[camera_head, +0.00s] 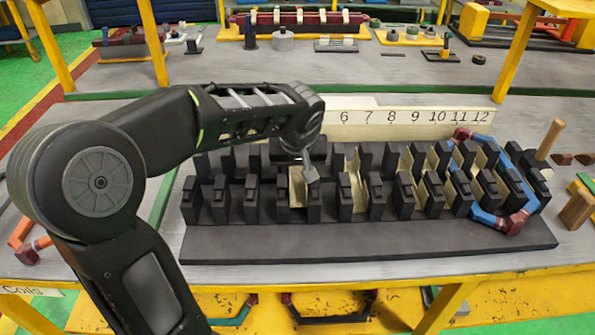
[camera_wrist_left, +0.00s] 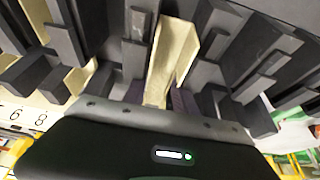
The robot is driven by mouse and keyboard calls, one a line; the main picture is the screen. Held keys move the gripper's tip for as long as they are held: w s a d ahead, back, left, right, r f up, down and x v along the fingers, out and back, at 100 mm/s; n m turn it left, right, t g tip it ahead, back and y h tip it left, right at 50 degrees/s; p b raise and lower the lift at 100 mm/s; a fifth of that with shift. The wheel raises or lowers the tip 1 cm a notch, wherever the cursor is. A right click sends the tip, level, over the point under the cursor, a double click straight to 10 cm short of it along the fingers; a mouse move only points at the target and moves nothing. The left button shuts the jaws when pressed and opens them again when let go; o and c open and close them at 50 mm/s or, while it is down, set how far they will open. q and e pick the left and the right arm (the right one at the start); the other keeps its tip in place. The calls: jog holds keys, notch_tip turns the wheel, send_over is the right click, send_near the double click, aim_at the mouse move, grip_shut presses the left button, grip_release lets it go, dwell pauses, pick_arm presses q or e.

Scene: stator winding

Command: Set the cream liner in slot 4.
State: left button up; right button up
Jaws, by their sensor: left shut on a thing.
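My left gripper (camera_head: 312,174) reaches down over the black stator block (camera_head: 370,243) and is shut on a cream liner (camera_head: 296,188). The liner is a folded, channel-like piece and stands between black teeth, at the fourth gap from the left. In the left wrist view the cream liner (camera_wrist_left: 172,62) rises between dark teeth, close in front of the gripper body. The fingertips are hard to make out there, and the liner's lower end is hidden, so its seating depth cannot be told. My right gripper is not in view.
Other cream liners (camera_head: 375,187) stand in slots to the right. A blue and red coil (camera_head: 487,217) sits at the right end. A cream number board (camera_head: 410,116) stands behind; its lower numbers are hidden by my arm. A wooden-handled tool (camera_head: 549,139) is at the right.

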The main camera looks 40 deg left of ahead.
aim_at(298, 182)
pick_arm(q)
jog(key=o, duration=1.1)
jog(key=shift+c, duration=0.2)
jog(key=shift+r, duration=0.2)
jog(key=shift+r+p, duration=0.45)
jog(key=shift+r, duration=0.15)
notch_tip(298, 182, up, 8)
jog(key=p, duration=0.5)
jog(key=shift+f, duration=0.25)
jog(key=shift+r, duration=0.1)
